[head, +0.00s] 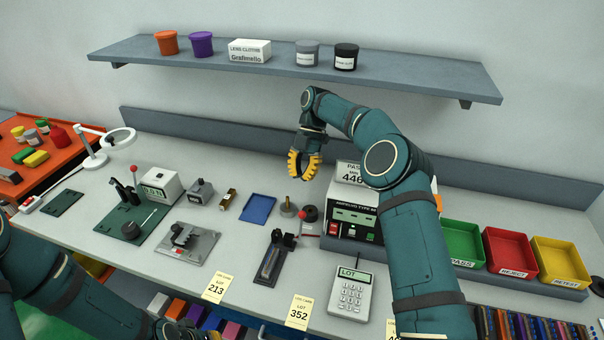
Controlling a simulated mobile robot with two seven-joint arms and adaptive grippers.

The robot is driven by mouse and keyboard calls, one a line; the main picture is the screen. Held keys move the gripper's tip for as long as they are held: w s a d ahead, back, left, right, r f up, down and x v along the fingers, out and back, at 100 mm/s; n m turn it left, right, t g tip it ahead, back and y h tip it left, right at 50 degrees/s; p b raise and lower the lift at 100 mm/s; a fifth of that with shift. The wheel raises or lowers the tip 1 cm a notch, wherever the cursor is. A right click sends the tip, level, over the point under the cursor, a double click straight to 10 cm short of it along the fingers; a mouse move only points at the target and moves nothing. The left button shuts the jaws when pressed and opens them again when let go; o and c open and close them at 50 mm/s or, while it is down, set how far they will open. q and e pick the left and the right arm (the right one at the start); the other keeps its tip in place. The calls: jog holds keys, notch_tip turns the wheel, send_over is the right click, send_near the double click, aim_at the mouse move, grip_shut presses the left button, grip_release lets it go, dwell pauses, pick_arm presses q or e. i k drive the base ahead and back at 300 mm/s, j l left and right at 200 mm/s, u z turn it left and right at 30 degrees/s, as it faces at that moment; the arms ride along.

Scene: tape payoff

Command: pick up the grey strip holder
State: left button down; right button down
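A long dark-grey holder with a slot and a pale strip along it (268,265) lies on the bench at the front middle; it looks most like the strip holder. A smaller grey block with a dark top (200,190) stands further back left, so I cannot be fully sure which is meant. My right gripper (304,168), with yellow fingers, hangs above the back of the bench, pointing down. Its fingers look apart with nothing between them. It is behind and above the dark-grey holder, clear of it.
A spool post (288,208) and a white tester (352,215) stand behind the holder. A keypad box (350,292) is at its right, a grey metal fixture (185,243) at its left. A shelf (420,80) runs above. Green, red and yellow bins (507,250) are at right.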

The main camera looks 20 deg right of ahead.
aim_at(271, 260)
jog(key=k+j, duration=0.85)
